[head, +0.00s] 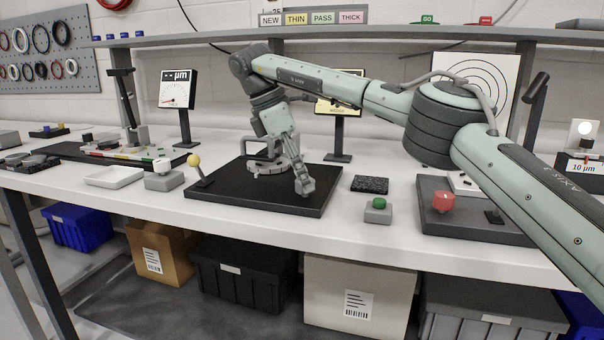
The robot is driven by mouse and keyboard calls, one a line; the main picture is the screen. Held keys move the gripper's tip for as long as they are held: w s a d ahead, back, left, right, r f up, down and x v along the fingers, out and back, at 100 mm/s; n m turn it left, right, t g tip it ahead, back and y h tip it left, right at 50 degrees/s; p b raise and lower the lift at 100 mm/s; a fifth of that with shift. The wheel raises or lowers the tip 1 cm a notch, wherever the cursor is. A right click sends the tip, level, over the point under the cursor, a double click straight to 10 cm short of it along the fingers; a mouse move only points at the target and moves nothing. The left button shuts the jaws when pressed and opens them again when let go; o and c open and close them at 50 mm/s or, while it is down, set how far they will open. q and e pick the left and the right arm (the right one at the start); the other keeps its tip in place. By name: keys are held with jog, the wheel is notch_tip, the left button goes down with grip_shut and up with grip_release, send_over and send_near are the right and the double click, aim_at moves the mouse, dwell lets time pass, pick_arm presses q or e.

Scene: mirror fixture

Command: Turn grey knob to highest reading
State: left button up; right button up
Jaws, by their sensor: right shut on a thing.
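My right arm reaches in from the right, and its gripper (304,186) points down at the front right part of a black fixture plate (232,189). The gripper is shut on what looks like the grey knob, mostly hidden by the fingers. A grey ring-shaped mount (262,166) stands on the plate behind the gripper. A display with a dial (178,90) marked µm stands behind to the left; its number shows only dashes. A second, yellowish display (326,106) stands behind my arm, which hides much of it. My left gripper is not in view.
A lever with a yellow ball (193,160) stands at the plate's left edge. A green button (378,203) and dark textured block (370,184) lie right of the plate. A red knob (443,201) sits farther right. A white tray (114,177) lies left. The bench's front strip is clear.

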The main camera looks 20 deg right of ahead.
jog(key=o, duration=1.2)
jog(key=shift+c, duration=0.2)
jog(key=v, duration=0.7)
jog(key=shift+r, duration=0.3)
jog(key=shift+a, duration=0.1)
